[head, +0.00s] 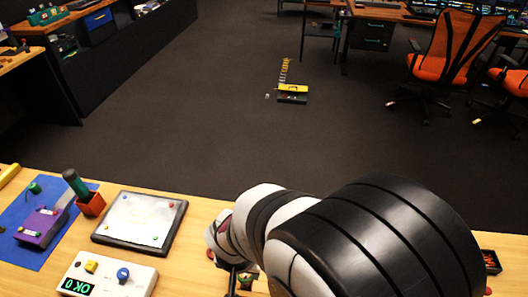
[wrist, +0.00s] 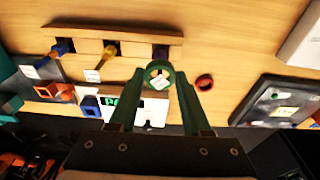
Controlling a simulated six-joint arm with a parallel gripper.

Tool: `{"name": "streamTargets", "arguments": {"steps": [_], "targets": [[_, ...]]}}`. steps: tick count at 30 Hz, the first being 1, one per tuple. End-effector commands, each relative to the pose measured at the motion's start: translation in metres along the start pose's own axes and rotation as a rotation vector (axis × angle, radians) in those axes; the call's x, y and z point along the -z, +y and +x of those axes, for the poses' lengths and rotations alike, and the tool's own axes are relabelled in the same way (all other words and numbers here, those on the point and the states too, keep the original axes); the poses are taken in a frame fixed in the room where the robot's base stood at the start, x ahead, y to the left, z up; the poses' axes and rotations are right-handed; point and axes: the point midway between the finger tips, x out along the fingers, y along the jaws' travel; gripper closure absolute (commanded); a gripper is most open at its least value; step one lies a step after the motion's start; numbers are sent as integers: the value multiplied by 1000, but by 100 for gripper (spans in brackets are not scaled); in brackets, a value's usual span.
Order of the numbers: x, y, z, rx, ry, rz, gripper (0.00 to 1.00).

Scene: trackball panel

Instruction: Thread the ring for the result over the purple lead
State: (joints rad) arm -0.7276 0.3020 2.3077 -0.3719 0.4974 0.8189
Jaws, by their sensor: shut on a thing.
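My gripper (wrist: 162,76) is shut on a green ring (wrist: 152,72) in the wrist view, with the ring between its fingertips. The purple lead (wrist: 161,51) shows at the right part of a wooden rack (wrist: 125,32), just beyond the ring and partly hidden by it. A pale tag shows through the ring's opening. I cannot tell whether the ring is around the lead or only in front of it. A white panel (head: 118,272) has a lit green display (head: 77,287), a yellow part and a blue ball. In the head view my arm hides most of the gripper.
Blue (wrist: 62,47) and yellow (wrist: 108,57) leads sit left of the purple one. A red ring (wrist: 204,82) lies right of the gripper; orange (wrist: 67,92) and blue (wrist: 90,106) pieces stand left. A framed white board (head: 140,221) lies behind the panel.

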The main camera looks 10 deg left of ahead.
Motion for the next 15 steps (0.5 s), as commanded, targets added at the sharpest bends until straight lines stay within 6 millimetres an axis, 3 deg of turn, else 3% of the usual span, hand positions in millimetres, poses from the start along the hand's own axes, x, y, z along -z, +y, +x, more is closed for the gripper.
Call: {"name": "streamTargets", "arguments": {"steps": [15], "targets": [[-2,0,13,-1,-2,0,100]]}}
